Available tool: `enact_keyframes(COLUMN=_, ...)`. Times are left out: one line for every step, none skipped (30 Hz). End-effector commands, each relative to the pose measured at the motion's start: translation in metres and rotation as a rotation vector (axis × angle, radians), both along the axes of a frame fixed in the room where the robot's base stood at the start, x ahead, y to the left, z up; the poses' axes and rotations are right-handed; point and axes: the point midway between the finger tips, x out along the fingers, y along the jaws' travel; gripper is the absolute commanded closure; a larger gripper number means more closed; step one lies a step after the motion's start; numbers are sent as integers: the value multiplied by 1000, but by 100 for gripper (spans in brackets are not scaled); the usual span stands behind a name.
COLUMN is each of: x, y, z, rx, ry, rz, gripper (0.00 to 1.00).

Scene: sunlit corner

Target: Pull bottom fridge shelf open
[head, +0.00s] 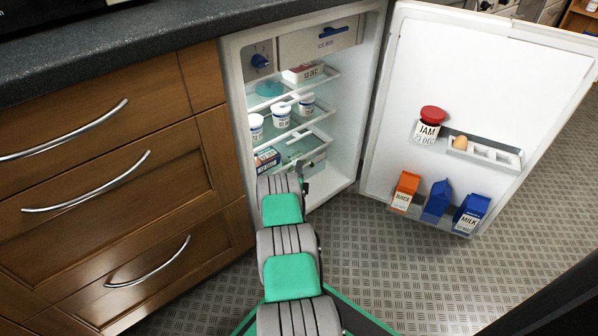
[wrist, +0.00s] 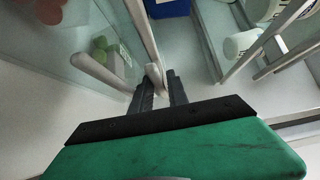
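The bottom fridge shelf (head: 321,140) is a clear pane with a pale rim, low in the open fridge. A small blue labelled box (head: 267,158) sits at its left side. My arm reaches into the lower fridge in the head view and hides part of this shelf and the gripper's fingertips. In the wrist view, the dark fingers of my gripper (wrist: 161,88) stand slightly apart at a pale rim or handle piece (wrist: 155,76), which shows between them. I cannot tell whether they press on it.
Cups (head: 281,114) stand on the shelf above, and a labelled box (head: 303,72) is on the top one. The open fridge door (head: 465,85) is at the right, with a jam jar (head: 429,125) and cartons (head: 437,200). Wooden drawers (head: 100,185) are at the left.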

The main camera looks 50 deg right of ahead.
Motion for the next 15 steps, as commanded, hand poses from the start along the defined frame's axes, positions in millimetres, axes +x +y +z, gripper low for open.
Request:
enact_keyframes(x=0, y=0, z=1, rx=0, ry=0, rz=0, gripper=80)
enact_keyframes(x=0, y=0, z=0, rx=0, ry=0, rz=-1, gripper=80)
enact_keyframes(x=-1, y=0, z=1, rx=0, ry=0, rz=-1, gripper=82)
enact_keyframes(x=-1, y=0, z=1, rx=0, ry=0, rz=-1, gripper=85)
enact_keyframes(x=-1, y=0, z=1, rx=0, ry=0, rz=-1, gripper=87)
enact_keyframes(x=-1, y=0, z=1, rx=0, ry=0, rz=-1, gripper=91)
enact_keyframes(x=-1, y=0, z=1, rx=0, ry=0, rz=-1, gripper=93)
enact_keyframes(x=-1, y=0, z=1, rx=0, ry=0, rz=-1, gripper=96)
enact_keyframes(x=-1, y=-1, z=1, rx=0, ry=0, rz=-1, gripper=99)
enact_keyframes(x=-1, y=-1, z=0, rx=0, ry=0, rz=-1, gripper=100)
enact_keyframes(x=-1, y=-1, z=0, rx=0, ry=0, rz=-2, gripper=100)
enact_keyframes(x=-1, y=-1, z=0, rx=0, ry=0, rz=-2, gripper=100)
enact_keyframes(x=-1, y=-1, z=0, rx=0, ry=0, rz=-2, gripper=100)
enact_keyframes(x=-1, y=-1, z=0, rx=0, ry=0, rz=-2, gripper=100)
enact_keyframes(x=-1, y=-1, z=0, rx=0, ry=0, rz=-2, gripper=100)
